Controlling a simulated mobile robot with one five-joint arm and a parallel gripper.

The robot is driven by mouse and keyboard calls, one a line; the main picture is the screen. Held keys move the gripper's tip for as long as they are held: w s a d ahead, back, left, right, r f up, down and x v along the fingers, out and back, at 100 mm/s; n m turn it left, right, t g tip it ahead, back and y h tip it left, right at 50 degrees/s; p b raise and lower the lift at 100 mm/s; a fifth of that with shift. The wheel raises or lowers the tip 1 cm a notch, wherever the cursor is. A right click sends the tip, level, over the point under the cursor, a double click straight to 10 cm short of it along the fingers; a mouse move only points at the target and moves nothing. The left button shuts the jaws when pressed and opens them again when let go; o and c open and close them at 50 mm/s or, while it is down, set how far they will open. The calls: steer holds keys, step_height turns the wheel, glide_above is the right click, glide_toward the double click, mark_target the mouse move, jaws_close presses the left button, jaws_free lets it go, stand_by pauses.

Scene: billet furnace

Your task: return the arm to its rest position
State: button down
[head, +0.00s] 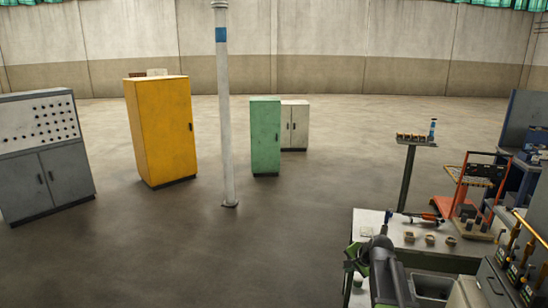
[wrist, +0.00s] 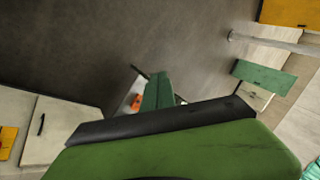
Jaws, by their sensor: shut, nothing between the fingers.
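My arm (head: 385,268), dark grey with green parts, rises from the bottom right of the head view, in front of the pale worktable (head: 366,222). In the wrist view my gripper (wrist: 160,108) shows as green and black parts across the bottom and middle. It is shut and nothing shows held in it. The fingertips are hard to make out in the head view. The wrist view is tilted and looks out over open floor.
Several small boxes (head: 430,239) and an orange-handled tool (head: 427,217) lie on the worktable near my arm. A stand (head: 406,175), an orange cart (head: 467,183) and a machine (head: 520,255) are at right. A pole (head: 225,120), yellow cabinet (head: 160,130) and green cabinet (head: 265,137) stand beyond clear floor.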

steer(key=s+a+f+n+g+b, duration=0.1)
steer(key=s+a+f+n+b, duration=0.1)
steer(key=s+a+f, duration=0.3)
steer(key=s+a+f+n+g+b, duration=0.1)
steer(key=s+a+f+n+b, duration=0.15)
steer(key=a, duration=0.55)
steer(key=s+f+n+g+h, duration=0.2)
steer(key=s+n+g, duration=0.2)
steer(key=s, duration=1)
steer(key=shift+s+d+f+n+g, duration=0.15)
steer(key=shift+s+f+n+g, duration=0.25)
steer(key=shift+n, duration=0.75)
steer(key=shift+d, duration=0.15)
